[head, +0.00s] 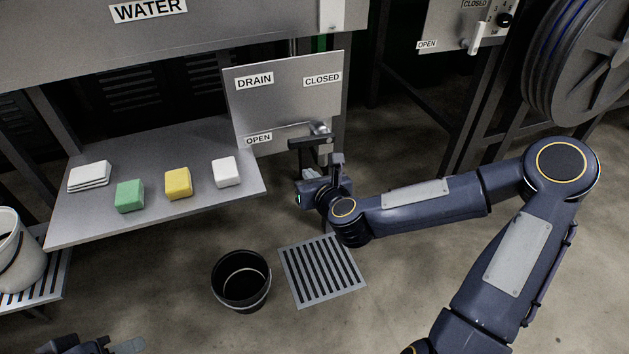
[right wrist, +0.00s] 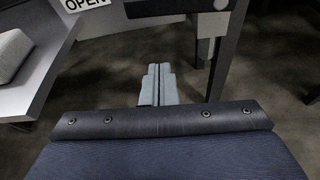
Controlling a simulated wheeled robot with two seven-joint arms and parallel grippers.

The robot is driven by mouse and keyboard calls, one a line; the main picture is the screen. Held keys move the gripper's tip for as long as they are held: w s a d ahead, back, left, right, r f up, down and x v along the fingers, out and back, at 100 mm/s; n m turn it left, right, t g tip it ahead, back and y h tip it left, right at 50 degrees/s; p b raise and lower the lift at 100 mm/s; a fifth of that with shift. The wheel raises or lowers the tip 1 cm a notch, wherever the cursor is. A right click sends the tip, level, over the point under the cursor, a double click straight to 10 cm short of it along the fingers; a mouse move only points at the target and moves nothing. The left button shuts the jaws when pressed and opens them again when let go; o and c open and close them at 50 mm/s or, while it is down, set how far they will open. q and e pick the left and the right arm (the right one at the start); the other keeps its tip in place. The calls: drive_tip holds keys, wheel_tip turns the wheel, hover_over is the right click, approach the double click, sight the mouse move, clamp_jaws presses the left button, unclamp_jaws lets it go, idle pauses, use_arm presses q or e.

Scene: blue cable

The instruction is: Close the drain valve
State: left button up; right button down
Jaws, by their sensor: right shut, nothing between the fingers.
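The drain panel (head: 285,105) has a "DRAIN" label, a "CLOSED" label at upper right and an "OPEN" label at lower left. The drain valve (head: 319,129) is at the panel's lower right, with its lever pointing left, towards "OPEN". My right gripper (head: 309,166) is just below the valve. In the right wrist view its two fingers (right wrist: 158,82) are together and empty, pointing under the panel's lower edge. I cannot tell whether they touch anything. My left gripper (head: 110,346) is partly cut off at the bottom left, and its jaw opening is unclear.
A shelf (head: 110,215) left of the panel holds white, green and yellow blocks and white cloths. A black bucket (head: 241,281) stands beside a floor grate (head: 323,270). Another valve panel (head: 450,30) and a hose reel (head: 585,60) are at the right.

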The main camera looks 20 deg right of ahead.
sight(310, 137)
drive_tip(key=b+x, duration=0.1)
drive_tip(key=x, duration=0.5)
drive_tip(key=r, duration=0.4)
drive_tip(key=shift+s+d, duration=0.25)
drive_tip(key=shift+s, duration=0.1)
drive_tip(key=shift+w, duration=0.1)
